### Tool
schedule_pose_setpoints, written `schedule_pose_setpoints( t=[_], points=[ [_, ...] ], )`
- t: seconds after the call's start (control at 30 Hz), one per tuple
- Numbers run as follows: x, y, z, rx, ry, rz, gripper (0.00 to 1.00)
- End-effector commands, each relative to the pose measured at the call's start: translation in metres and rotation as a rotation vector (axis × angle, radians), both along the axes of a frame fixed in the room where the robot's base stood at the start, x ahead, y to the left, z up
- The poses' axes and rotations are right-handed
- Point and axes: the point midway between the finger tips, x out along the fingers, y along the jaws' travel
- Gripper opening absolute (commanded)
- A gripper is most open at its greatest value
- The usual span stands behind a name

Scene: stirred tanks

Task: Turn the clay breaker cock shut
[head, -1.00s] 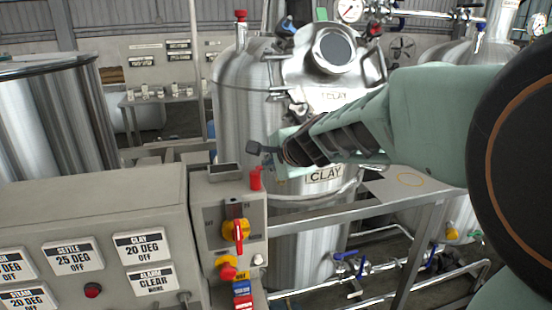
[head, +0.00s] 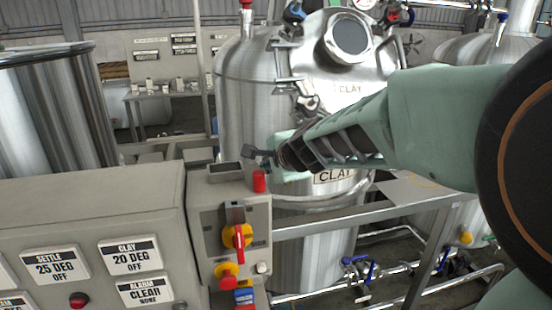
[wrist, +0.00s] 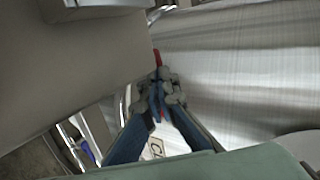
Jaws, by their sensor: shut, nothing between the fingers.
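The steel tank (head: 245,110) labelled CLAY stands in the middle of the head view. Blue-handled fittings (head: 294,11) and a red-topped fitting (head: 246,4) sit on its top, partly cut off by the frame edge. No label marks the breaker cock, so I cannot tell which fitting it is. My gripper (head: 254,155) is shut and empty, in front of the tank and above the switch box. In the wrist view its closed fingers (wrist: 157,98) point towards a small red thing (wrist: 156,58), which I cannot identify. My arm covers part of the tank's right side.
The grey switch box (head: 205,215) carries a red cylinder (head: 259,181) and a red-and-yellow rotary switch (head: 239,238). A labelled panel (head: 90,215) is at left. A steel rail (head: 330,220) crosses before the tank. Blue-handled valves (head: 358,265) sit low on pipes.

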Motion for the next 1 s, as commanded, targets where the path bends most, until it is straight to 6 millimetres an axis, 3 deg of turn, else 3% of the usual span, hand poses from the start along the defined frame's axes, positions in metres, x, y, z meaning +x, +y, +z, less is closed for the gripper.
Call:
schedule_pose_setpoints(
  t=[0.17,0.5,1.0],
  points=[
    [0.012,0.008,-0.005,0.0,0.0,0.0,0.0],
    [0.012,0.01,-0.004,0.0,0.0,0.002,0.0],
    [0.002,-0.005,-0.004,0.0,0.0,0.0,0.0]
  ],
)
